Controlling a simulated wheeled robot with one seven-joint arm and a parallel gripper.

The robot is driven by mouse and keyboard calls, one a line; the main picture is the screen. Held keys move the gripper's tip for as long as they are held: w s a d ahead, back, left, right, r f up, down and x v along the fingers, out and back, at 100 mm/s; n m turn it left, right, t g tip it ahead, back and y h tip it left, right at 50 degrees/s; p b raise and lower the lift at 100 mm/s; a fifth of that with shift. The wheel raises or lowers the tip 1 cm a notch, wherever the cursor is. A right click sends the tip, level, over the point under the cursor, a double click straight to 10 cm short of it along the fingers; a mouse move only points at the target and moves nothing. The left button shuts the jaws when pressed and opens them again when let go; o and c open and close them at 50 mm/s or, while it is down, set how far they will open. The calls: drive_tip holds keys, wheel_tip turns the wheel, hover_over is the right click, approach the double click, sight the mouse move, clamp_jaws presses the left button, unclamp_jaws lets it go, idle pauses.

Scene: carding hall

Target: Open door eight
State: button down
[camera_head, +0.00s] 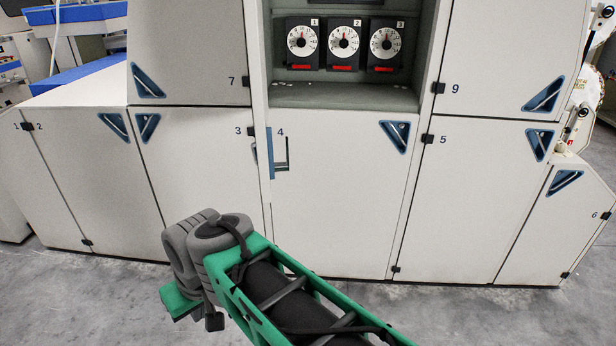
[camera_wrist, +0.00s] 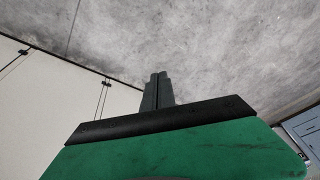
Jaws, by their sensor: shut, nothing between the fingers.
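No number 8 is readable on the white cabinet. The upper door numbered 7 (camera_head: 190,50) is shut, left of an open grey recess (camera_head: 345,95). The upper door numbered 9 (camera_head: 500,60) is shut, right of the recess. Below, the door numbered 4 (camera_head: 340,210) has a dark handle-like bar and a blue strip near its upper left. My gripper (camera_wrist: 157,77) shows in the wrist view with its fingers shut and empty. The fingertips are over grey floor, with white panels to the left. The head view does not show the fingers clearly.
Three dials (camera_head: 344,42) sit inside the recess. Lower doors 3 (camera_head: 200,160) and 5 (camera_head: 470,190) flank door 4. Most doors have blue triangular corner pulls. A white machine with levers (camera_head: 585,110) stands at right. Grey floor (camera_head: 80,300) is clear in front of the cabinet.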

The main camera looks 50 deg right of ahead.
drive_tip(key=w+d+r+m+t+y+p, duration=0.1)
drive_tip(key=w+d+r+m+p, duration=0.1)
drive_tip(key=w+d+r, duration=0.35)
drive_tip(key=w+d+r+m+t+p, duration=0.1)
drive_tip(key=w+d+r, duration=0.1)
drive_tip(key=d+r, duration=0.55)
drive_tip(key=s+d+r+m+p, duration=0.1)
drive_tip(key=s+d+r, duration=0.2)
drive_tip(key=d, duration=0.3)
drive_tip(key=s+d+r+m+t+p, duration=0.1)
drive_tip(key=s+d+r, duration=0.1)
drive_tip(key=s+d, duration=0.35)
drive_tip(key=s+d+r+m+p, duration=0.1)
drive_tip(key=s+d+r, duration=0.15)
drive_tip(key=d, duration=0.55)
drive_tip(key=w+a+f+b, duration=0.2)
drive_tip(key=w+a+f, duration=0.2)
drive_tip(key=w+f, duration=0.3)
drive_tip(key=shift+w+a+f, duration=0.2)
drive_tip(key=shift+w+a, duration=0.1)
drive_tip(key=shift+w, duration=0.95)
